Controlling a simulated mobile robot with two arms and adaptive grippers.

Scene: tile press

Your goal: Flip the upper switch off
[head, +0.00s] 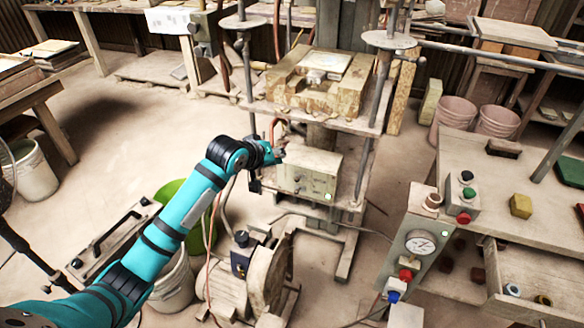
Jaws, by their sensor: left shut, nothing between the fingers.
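My teal left arm reaches in from the lower left. Its gripper (280,152) is shut, with its tip at the upper left edge of a grey control box (318,172) under the press. The box front carries small fittings too small to tell apart, with a pale round one (328,196) at its lower right. I cannot make out the upper switch or its position; the gripper may cover part of the box's left side. I cannot tell whether the fingers touch the box. My right gripper is not in view.
The tile press (285,92) stands above the box between metal columns. A motor (228,290) and a green bucket (196,192) are below it. A gauge panel (418,245) with red and blue buttons stands right, beside a workbench (545,255). Floor is open at left.

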